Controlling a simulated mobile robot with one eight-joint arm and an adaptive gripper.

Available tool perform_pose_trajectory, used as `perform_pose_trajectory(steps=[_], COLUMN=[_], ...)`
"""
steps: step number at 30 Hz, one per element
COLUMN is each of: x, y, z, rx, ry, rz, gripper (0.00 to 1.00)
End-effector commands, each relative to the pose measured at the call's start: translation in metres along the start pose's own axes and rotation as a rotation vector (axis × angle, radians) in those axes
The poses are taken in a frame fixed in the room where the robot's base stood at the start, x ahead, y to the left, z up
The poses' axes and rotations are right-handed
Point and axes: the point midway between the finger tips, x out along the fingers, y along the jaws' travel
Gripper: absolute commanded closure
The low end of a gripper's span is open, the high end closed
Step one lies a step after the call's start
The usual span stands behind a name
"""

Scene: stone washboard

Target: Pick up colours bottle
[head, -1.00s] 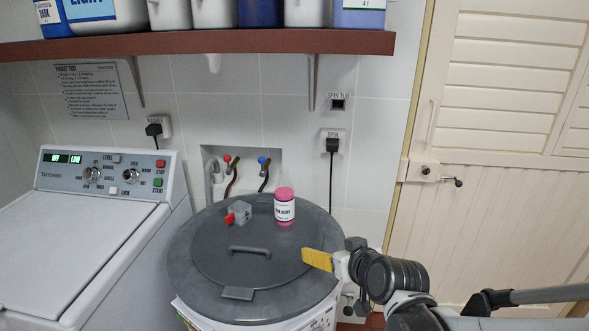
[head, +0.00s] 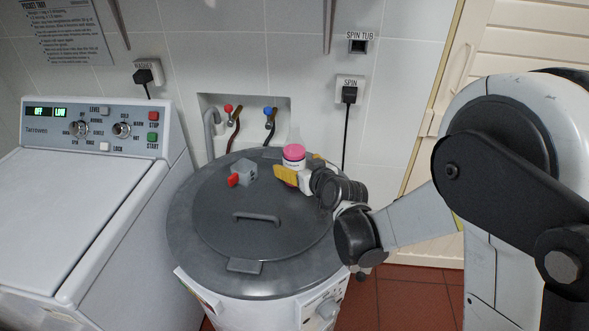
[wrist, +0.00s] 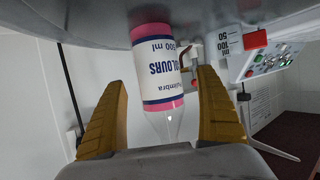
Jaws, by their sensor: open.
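The colours bottle has a pink body, a white label reading "COLOURS" and a clear tapered top. It stands on the grey round lid (head: 215,225), and its upper pink part (head: 293,153) shows behind my gripper (head: 297,172) in the head view. In the wrist view, which looks upside down, the bottle (wrist: 158,68) is between my two yellow fingers (wrist: 162,85). The fingers are open, with a visible gap on each side of the bottle. My gripper hides the bottle's lower part in the head view.
Red and blue taps (head: 268,113) with hoses are in the wall recess behind. The washing machine (head: 90,215) stands left. The lid's raised handle (head: 257,217) is in front.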

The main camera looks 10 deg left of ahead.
Motion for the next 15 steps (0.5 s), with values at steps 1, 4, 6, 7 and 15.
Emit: perform_pose_trajectory(steps=[1, 4, 6, 7, 15], x=[0.010, 0.023, 0.028, 0.029, 0.029], y=[0.002, 0.002, 0.002, 0.002, 0.002], z=[0.002, 0.001, 0.000, 0.000, -0.001], rx=[0.000, -0.001, -0.002, -0.002, -0.001], ry=[0.000, 0.000, 0.000, 0.000, 0.000], rz=[0.000, 0.000, 0.000, 0.000, 0.000], gripper=[0.16, 0.16, 0.16, 0.16, 0.34])
